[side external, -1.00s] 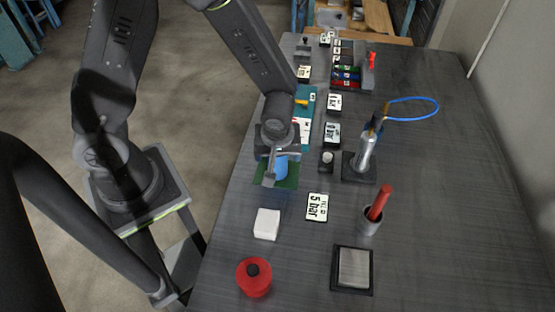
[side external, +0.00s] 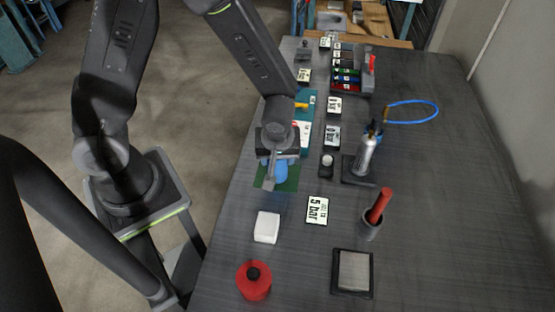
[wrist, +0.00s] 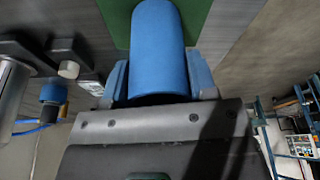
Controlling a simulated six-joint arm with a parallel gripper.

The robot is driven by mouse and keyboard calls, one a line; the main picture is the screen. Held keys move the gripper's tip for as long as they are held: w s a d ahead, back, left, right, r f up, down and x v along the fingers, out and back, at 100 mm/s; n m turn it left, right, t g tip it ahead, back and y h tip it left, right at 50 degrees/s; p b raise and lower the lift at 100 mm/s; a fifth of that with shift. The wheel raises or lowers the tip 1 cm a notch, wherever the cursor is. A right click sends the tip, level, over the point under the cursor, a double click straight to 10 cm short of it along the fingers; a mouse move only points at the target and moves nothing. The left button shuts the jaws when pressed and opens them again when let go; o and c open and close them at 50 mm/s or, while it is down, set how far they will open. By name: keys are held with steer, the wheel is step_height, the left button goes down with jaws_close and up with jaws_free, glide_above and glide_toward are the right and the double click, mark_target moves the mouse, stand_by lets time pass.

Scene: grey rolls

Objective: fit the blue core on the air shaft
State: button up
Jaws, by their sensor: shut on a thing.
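My gripper (side external: 277,160) is shut on the blue core (side external: 281,173), above the green mat (side external: 266,182) near the table's left edge. In the wrist view the blue core (wrist: 158,45) stands out from between the jaws, with the green mat (wrist: 205,12) behind it. The air shaft (side external: 366,155) is a silver cylinder on a dark base, to the right of my gripper, with a blue hose at its back. In the wrist view a part of a silver cylinder (wrist: 12,90) shows at the left edge. The core and shaft are well apart.
A white block (side external: 267,227), a red round container (side external: 254,281), a "5 bar" card (side external: 317,210), a cup with a red stick (side external: 371,222) and a framed grey pad (side external: 353,272) stand in front. A rack (side external: 352,72) is at the back.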

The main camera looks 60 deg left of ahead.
steer(key=shift+r, duration=0.1)
steer(key=shift+r, duration=0.6)
steer(key=s+a+r, duration=0.3)
steer(key=a+r, duration=0.7)
steer(key=a, duration=0.1)
steer(key=w+d+r+m, duration=0.1)
steer(key=w+d+r, duration=0.25)
steer(key=w, duration=0.25)
steer(key=w+d+r+m, duration=0.2)
steer(key=w+d, duration=0.2)
steer(key=w, duration=0.3)
steer(key=w+d+r+m, duration=0.1)
steer(key=w+d+r, duration=0.1)
steer(key=w+d, duration=0.2)
steer(key=w+d+r+m+t+h, duration=0.1)
steer(key=w+d, duration=0.3)
steer(key=d, duration=0.6)
steer(key=shift+d+r+m, duration=0.4)
steer(key=shift+r+m, duration=0.1)
steer(key=shift+r, duration=0.4)
steer(key=shift+w, duration=0.1)
steer(key=shift+f, duration=2.9)
